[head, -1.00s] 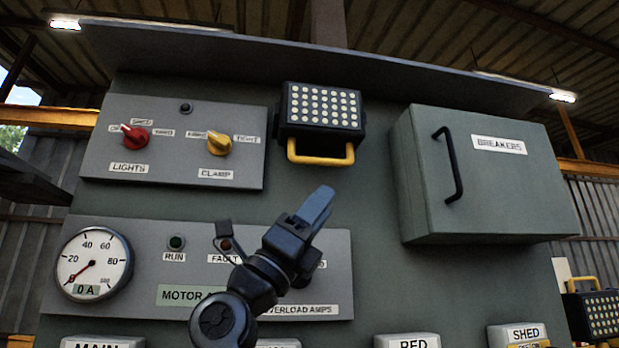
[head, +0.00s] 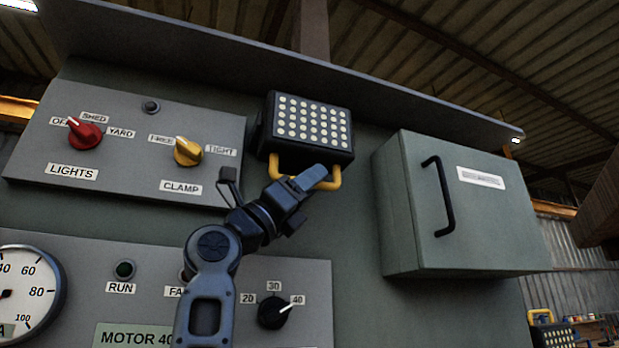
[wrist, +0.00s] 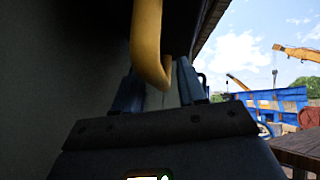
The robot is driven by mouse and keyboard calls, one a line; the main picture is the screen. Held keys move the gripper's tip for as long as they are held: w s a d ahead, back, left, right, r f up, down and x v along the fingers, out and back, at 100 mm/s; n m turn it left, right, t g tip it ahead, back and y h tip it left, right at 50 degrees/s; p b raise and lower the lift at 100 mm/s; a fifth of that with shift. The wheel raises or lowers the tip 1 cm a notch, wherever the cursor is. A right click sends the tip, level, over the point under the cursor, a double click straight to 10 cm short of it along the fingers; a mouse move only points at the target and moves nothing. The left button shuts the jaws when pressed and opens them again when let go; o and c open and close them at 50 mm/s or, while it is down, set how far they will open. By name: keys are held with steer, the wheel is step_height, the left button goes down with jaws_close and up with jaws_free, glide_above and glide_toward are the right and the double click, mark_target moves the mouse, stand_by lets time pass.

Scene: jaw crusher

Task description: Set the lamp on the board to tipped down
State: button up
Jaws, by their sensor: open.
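The lamp (head: 311,127) is a black box with a grid of pale round LEDs, mounted high on the grey-green board (head: 352,225). A yellow bar handle (head: 334,178) hangs under it. My gripper (head: 312,180) is at the handle in the head view and overlaps its lower bar. In the wrist view the yellow handle (wrist: 147,45) comes down from above, and its bent corner lies between my two fingers (wrist: 160,90). The fingers are apart. I cannot tell whether either finger touches the handle.
A breaker box (head: 465,215) with a black handle juts out right of the lamp. Left are the red lights knob (head: 85,133) and yellow clamp knob (head: 188,151). A dial knob (head: 274,312) sits below. A hood (head: 270,60) overhangs the top.

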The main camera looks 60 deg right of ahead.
steer(key=shift+d+r, duration=0.15)
steer(key=shift+r, duration=0.05)
jaws_close()
stand_by(0.3)
